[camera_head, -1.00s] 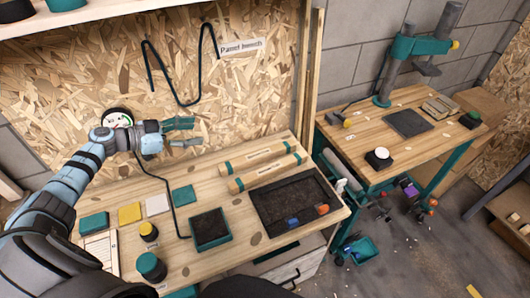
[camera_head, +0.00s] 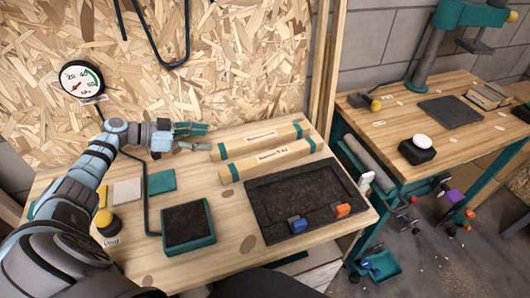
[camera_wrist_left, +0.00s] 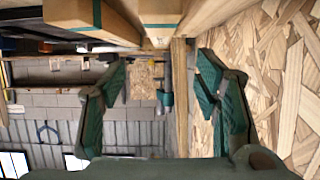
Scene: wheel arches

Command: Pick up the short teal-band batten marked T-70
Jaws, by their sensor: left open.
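Two pale wooden battens with teal end bands lie side by side on the bench. The rear batten (camera_head: 258,140) and the front batten (camera_head: 268,160) carry printed labels too small to read surely, so I cannot tell which is T-70. My left gripper (camera_head: 204,138) is open and empty, its fingers pointing right, just left of the rear batten's left end. In the left wrist view, the open fingers (camera_wrist_left: 160,78) have nothing between them, and the banded ends of two battens (camera_wrist_left: 90,18) show at the top. My right gripper is out of sight.
A black tray (camera_head: 258,228) with blue and orange pieces lies in front of the battens. A teal-rimmed box (camera_head: 213,236) stands left of it. The chipboard wall (camera_head: 230,70) rises behind the bench. A second bench (camera_head: 468,128) stands to the right.

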